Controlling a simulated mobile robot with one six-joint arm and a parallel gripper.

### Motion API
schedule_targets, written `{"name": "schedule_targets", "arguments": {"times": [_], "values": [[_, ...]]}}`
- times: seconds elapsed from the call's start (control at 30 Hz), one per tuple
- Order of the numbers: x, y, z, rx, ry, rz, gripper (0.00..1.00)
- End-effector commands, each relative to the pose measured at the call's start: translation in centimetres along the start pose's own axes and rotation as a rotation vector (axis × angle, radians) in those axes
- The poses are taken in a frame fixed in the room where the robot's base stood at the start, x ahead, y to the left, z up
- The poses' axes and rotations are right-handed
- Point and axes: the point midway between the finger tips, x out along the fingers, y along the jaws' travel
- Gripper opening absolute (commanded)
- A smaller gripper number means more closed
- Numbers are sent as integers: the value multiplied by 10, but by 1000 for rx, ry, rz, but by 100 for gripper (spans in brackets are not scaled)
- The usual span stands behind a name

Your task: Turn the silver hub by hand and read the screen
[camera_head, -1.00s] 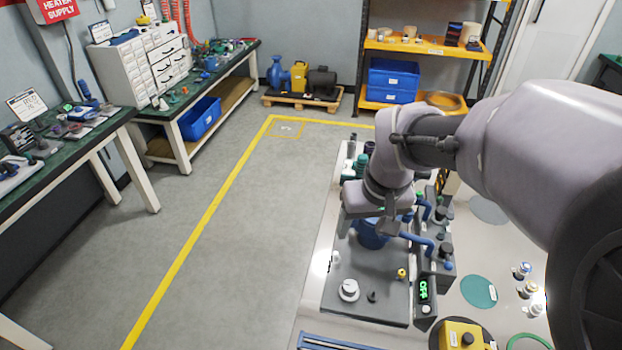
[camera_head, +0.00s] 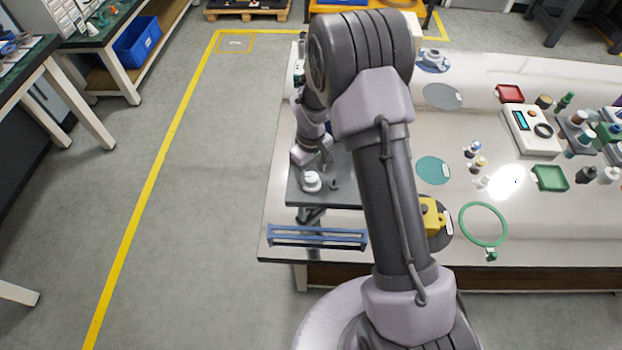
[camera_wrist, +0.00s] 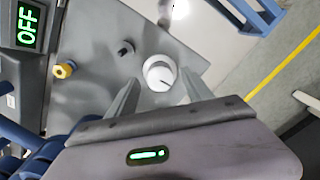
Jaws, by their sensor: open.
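A pale round knob (camera_wrist: 161,73) with a dark mark stands on the grey rig plate (camera_wrist: 95,18) in the wrist view. It also shows in the head view (camera_head: 311,181). My gripper (camera_wrist: 160,79) is open, with its two fingers pointing toward the knob, one on either side in the picture; contact cannot be told. A black screen (camera_wrist: 28,25) reads "OFF" in green. My arm hides most of the rig in the head view. I cannot single out a silver hub with certainty.
A small black knob (camera_wrist: 126,48) and a yellow knob (camera_wrist: 64,70) stand near the pale knob. A blue rack (camera_head: 317,237) lies at the table's front edge. A yellow block (camera_head: 431,217) and green ring (camera_head: 483,224) are to the right.

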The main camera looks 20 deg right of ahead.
Motion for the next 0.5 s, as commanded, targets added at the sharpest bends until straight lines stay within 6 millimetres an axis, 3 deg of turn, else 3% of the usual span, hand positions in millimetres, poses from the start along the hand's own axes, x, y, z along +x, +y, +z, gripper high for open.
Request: {"name": "schedule_targets", "arguments": {"times": [0.13, 0.43, 0.5], "values": [[14, 0, 0, 0, 1, 1, 59], [16, 0, 0, 1, 1, 0, 59], [16, 0, 0, 1, 1, 0, 48]]}}
